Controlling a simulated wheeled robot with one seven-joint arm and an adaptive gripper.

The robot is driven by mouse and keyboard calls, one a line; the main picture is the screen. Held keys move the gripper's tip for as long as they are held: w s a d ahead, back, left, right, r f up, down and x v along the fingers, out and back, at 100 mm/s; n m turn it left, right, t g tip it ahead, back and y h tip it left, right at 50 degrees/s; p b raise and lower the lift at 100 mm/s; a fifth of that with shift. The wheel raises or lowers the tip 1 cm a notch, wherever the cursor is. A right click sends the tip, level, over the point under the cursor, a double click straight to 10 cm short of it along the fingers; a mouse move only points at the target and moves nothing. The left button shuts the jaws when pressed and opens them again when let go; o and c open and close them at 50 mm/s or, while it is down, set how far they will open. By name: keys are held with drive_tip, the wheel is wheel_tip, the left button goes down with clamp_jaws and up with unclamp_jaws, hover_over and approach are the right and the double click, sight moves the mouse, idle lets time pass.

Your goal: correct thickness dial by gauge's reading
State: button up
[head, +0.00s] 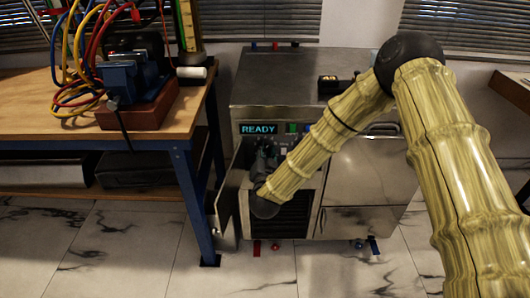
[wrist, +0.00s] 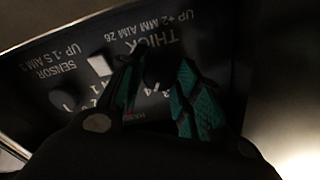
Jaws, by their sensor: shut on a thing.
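In the wrist view, the thickness dial (wrist: 159,70) is a dark knob beside the upside-down "THICK" label, which seems to read "UP +2 MM AIM 26". My gripper (wrist: 153,82) has its teal-padded fingers on either side of this dial and is shut on it. Its markings and setting are too dark to read. In the head view my gripper (head: 265,152) is at the front of the steel machine (head: 285,75), below a lit display (head: 259,128) reading "READY". The dial is hidden there. I cannot make out a gauge reading in either view.
Beside the dial are a pale square (wrist: 99,65) and another dark knob (wrist: 65,96) near a "SENSOR" label. A workbench (head: 40,112) with a blue vise (head: 130,78) and cables stands left. A small dark device (head: 332,84) sits on the machine. Marble floor lies in front.

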drive_tip(key=shift+m, duration=0.7)
drive_tip(key=o, duration=1)
drive_tip(key=shift+s, duration=0.15)
drive_tip(key=s, duration=1.1)
drive_tip(key=shift+s, duration=0.4)
